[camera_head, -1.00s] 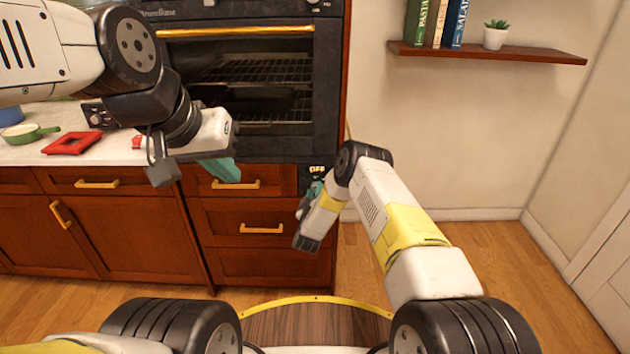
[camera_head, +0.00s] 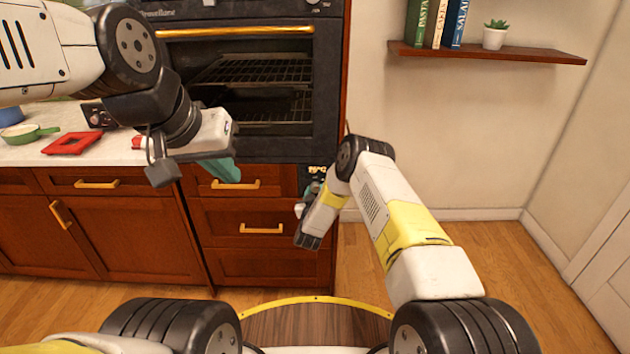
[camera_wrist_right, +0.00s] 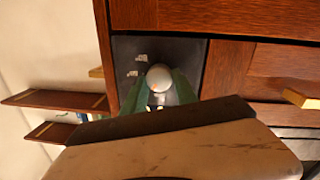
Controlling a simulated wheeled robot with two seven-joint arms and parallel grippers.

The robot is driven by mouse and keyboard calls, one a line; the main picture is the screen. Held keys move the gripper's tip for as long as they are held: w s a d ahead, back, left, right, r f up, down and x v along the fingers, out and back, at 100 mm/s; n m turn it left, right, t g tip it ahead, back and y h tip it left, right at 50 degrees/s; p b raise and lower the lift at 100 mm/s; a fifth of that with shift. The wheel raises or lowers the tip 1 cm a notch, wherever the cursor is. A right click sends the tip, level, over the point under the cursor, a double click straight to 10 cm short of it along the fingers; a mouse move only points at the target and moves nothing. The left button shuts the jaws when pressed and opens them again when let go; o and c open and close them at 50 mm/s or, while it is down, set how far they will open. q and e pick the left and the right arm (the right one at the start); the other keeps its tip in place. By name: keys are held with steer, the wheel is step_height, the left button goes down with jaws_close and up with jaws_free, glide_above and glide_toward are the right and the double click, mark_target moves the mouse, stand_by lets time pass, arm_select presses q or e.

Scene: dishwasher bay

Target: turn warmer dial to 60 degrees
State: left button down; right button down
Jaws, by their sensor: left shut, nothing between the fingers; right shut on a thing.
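The warmer dial (camera_wrist_right: 159,76) is a small pale round knob on a dark panel (camera_wrist_right: 190,50) set in the wooden cabinet front. Small white marks show on the panel beside it, too blurred to read. My right gripper (camera_wrist_right: 158,88) has its green fingers on either side of the knob, shut on it. In the head view my right gripper (camera_head: 314,188) is at the panel, right of the drawers, and hides the knob. A small lit readout (camera_head: 317,169) above it is not clearly legible. My left gripper (camera_head: 226,172) is shut and empty, in front of the counter and top drawer.
An oven (camera_head: 260,90) with a yellow handle stands above the drawers. A red square item (camera_head: 73,143) and a green pan (camera_head: 28,132) lie on the left counter (camera_head: 110,152). A wall shelf (camera_head: 490,54) is at upper right. The floor at right is clear.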

steer(key=m, duration=0.5)
steer(key=shift+d+y, duration=0.15)
steer(key=shift+y, duration=0.15)
steer(key=m+y, duration=0.1)
steer(key=m, duration=0.4)
steer(key=shift+d+m, duration=0.1)
steer(key=shift+m, duration=0.2)
steer(key=c, duration=1)
jaws_free()
steer(key=shift+o, duration=0.2)
steer(key=shift+s, duration=0.15)
steer(key=s, duration=0.7)
steer(key=shift+s+r, duration=0.25)
steer(key=shift+r, duration=0.15)
